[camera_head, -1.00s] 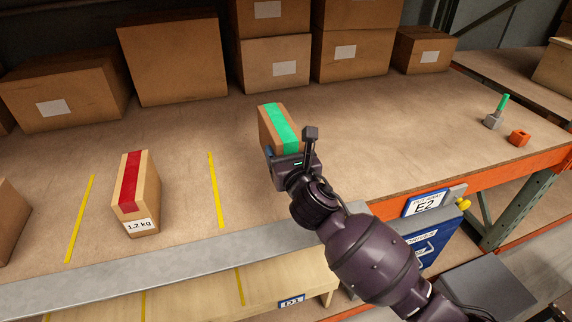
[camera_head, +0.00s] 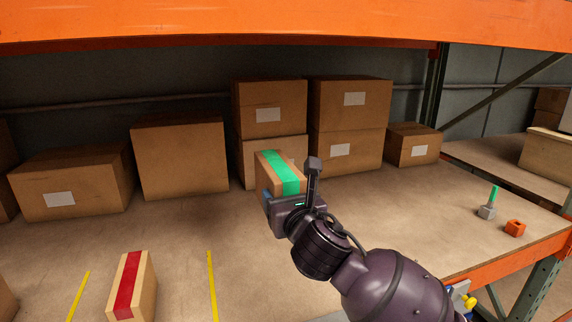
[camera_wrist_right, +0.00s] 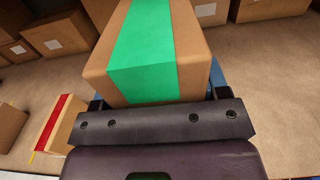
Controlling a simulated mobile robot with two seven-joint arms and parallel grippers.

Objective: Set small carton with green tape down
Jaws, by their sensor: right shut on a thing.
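The small carton with green tape (camera_head: 268,174) is brown with a green band over its top. My right gripper (camera_head: 290,190) is shut on it from the near side. In the right wrist view the carton (camera_wrist_right: 191,40) fills the upper middle, in front of the gripper's dark palm. Its underside is hidden, so I cannot tell whether it touches the shelf (camera_head: 180,235). My left gripper is not in view.
A red-taped carton (camera_head: 144,284) stands at the near left between yellow lines (camera_head: 212,285). Large brown boxes (camera_head: 180,158) line the back, some stacked. An orange block (camera_head: 515,228) and a grey piece with a green rod (camera_head: 488,212) lie at right. An orange beam (camera_head: 280,22) crosses above.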

